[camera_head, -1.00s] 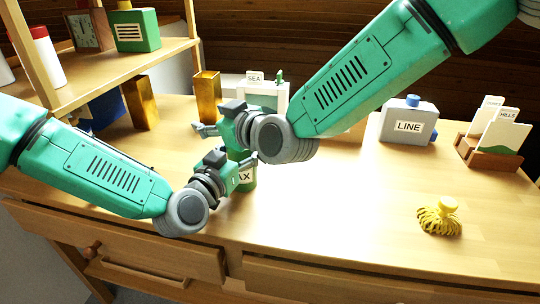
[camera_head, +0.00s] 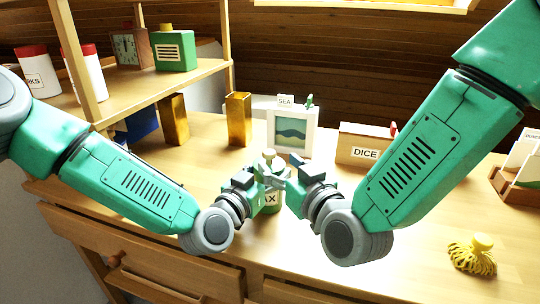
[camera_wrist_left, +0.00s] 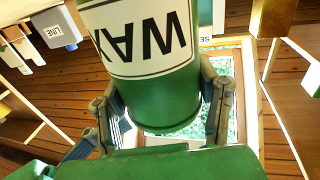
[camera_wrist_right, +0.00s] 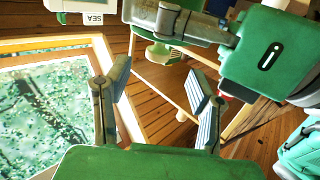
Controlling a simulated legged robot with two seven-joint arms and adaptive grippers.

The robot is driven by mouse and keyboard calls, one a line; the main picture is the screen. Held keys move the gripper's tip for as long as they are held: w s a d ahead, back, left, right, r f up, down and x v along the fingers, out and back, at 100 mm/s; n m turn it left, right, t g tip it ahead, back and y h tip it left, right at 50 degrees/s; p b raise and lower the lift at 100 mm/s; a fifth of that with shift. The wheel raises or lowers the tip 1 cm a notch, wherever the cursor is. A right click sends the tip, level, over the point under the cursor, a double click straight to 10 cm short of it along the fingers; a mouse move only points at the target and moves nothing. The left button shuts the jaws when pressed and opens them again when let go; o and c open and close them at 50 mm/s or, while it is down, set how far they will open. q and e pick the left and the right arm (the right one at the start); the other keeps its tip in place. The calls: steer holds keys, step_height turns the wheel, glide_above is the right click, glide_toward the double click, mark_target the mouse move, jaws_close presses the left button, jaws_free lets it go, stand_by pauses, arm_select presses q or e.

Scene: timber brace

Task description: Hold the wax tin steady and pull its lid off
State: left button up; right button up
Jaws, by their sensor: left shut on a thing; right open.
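The green wax tin (camera_head: 269,203) stands near the middle of the table in the head view, partly covered by my grippers. Its white WAX label (camera_wrist_left: 150,40) fills the top of the left wrist view, upside down. My left gripper (camera_wrist_left: 165,110) is shut on the tin, one finger on each side. A pale round knob (camera_head: 269,154) shows just above the grippers, apparently on the tin's lid; the lid is mostly hidden. My right gripper (camera_wrist_right: 158,100) is open and empty, close to the tin's right upper side in the head view. In the right wrist view nothing is between its fingers.
A SEA picture frame (camera_head: 292,132) and a DICE box (camera_head: 365,150) stand behind the tin. Two golden blocks (camera_head: 238,120) stand at back left, near the shelf (camera_head: 150,78). A yellow tasselled object (camera_head: 473,257) lies at front right. The table's front right is mostly clear.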

mark_target(267, 152)
steer(key=x, duration=0.6)
jaws_close()
steer(key=shift+s+r, duration=0.15)
steer(key=shift+s, duration=0.05)
steer(key=shift+r, duration=0.15)
stand_by(0.4)
steer(key=shift+r, duration=0.95)
